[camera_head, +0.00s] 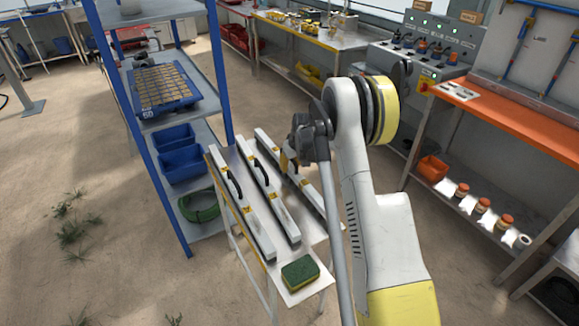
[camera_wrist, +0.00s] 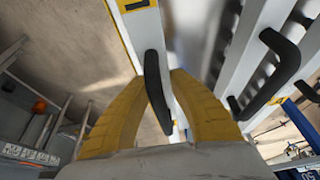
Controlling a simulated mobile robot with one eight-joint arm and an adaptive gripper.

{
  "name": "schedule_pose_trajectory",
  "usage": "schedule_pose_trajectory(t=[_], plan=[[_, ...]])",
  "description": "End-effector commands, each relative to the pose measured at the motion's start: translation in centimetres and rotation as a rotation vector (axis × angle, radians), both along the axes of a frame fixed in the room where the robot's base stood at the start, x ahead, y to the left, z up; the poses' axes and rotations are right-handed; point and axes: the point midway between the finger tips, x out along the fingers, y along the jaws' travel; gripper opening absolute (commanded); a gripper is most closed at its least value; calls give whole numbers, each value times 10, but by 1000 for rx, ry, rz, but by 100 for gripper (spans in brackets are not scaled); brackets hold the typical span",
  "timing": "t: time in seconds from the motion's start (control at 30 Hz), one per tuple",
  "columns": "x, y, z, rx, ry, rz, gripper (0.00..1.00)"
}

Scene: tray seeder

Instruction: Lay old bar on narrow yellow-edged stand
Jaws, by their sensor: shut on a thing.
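The narrow yellow-edged stand (camera_head: 222,155) is left of my arm in the head view. Two pale bars with black handles, a left bar (camera_head: 258,232) and a middle bar (camera_head: 284,217), lie side by side along it. My gripper (camera_head: 288,160) is at a third, right-hand bar (camera_head: 318,194), slightly angled to the others, its near end past the stand's right edge. In the wrist view my yellow fingers close around this bar's black handle (camera_wrist: 153,80); a yellow tag (camera_wrist: 137,5) marks its top. Whether it touches the stand is unclear.
A green-and-yellow sponge (camera_head: 300,273) lies at the stand's near end. A blue-framed shelf (camera_head: 222,75) with blue bins (camera_head: 184,164) stands close on the left. An orange-topped bench (camera_head: 520,120) is at the right. Sandy floor is open at lower left.

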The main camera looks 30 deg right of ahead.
Motion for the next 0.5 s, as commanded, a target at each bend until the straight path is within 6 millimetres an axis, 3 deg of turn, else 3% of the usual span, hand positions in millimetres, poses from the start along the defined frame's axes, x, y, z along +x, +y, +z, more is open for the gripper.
schedule_pose_trajectory(t=[0.5], plan=[[0, 0, -4, 0, -1, 0, 0]])
